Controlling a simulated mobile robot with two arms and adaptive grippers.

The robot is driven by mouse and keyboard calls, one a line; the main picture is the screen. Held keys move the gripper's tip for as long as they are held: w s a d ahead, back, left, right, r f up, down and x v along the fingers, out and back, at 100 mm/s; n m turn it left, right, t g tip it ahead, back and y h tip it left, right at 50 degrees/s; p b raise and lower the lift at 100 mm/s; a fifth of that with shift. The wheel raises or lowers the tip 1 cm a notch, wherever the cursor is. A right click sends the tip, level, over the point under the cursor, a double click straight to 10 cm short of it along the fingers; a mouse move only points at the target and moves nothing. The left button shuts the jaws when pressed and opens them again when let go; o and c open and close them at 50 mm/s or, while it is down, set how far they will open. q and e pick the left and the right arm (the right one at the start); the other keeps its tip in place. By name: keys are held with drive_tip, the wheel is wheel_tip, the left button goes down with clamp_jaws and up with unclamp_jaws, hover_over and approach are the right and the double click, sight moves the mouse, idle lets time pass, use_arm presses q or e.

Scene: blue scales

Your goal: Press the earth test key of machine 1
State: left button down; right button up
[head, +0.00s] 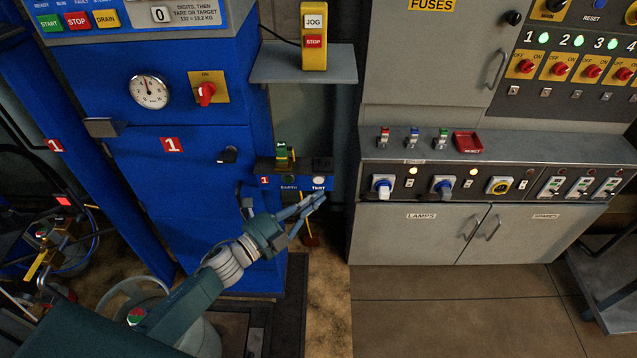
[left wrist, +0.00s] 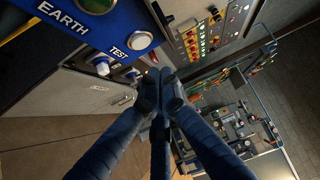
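The blue machine 1 (head: 215,160) stands at the left in the head view, with a red "1" plate on it. Low on its right side is a small panel with a lamp marked EARTH and a round white key (head: 318,180) marked TEST. The white key also shows large in the left wrist view (left wrist: 140,40), below and right of the EARTH lamp (left wrist: 95,4). My left gripper (head: 319,199) has its fingers together and empty. Its tips (left wrist: 160,76) are just below and right of the key in the wrist view, apparently apart from it. My right gripper is out of view.
A shelf (head: 300,65) with a yellow JOG/STOP box is above. A small dark shelf (head: 300,164) is just over the key. A grey cabinet (head: 425,232) with knobs and switches stands to the right. A bucket (head: 130,295) is at lower left. Floor at lower right is clear.

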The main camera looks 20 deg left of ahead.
use_arm(q)
drive_tip(key=shift+w+a+b, duration=0.2)
drive_tip(key=shift+w, duration=0.45)
drive_tip(key=shift+w+a+b, duration=0.15)
drive_tip(key=shift+w+a, duration=0.05)
drive_tip(key=shift+w, duration=0.4)
idle(0.6)
drive_tip(key=shift+w+a, duration=0.1)
drive_tip(key=shift+w, duration=0.3)
drive_tip(key=shift+w+a+b, duration=0.1)
drive_tip(key=shift+w+b, duration=0.2)
drive_tip(key=shift+b, duration=0.05)
idle(0.4)
idle(0.3)
drive_tip(key=shift+s+d+p, duration=0.25)
drive_tip(key=shift+s+p, duration=0.05)
drive_tip(key=shift+s, duration=0.45)
drive_tip(key=shift+s+d+p, duration=0.25)
drive_tip(key=shift+s, duration=0.55)
drive_tip(key=shift+s+d+p, duration=0.2)
drive_tip(key=shift+s+p, duration=0.05)
drive_tip(key=shift+s, duration=0.55)
drive_tip(key=shift+s+d+p, duration=0.25)
drive_tip(key=shift+s, duration=0.55)
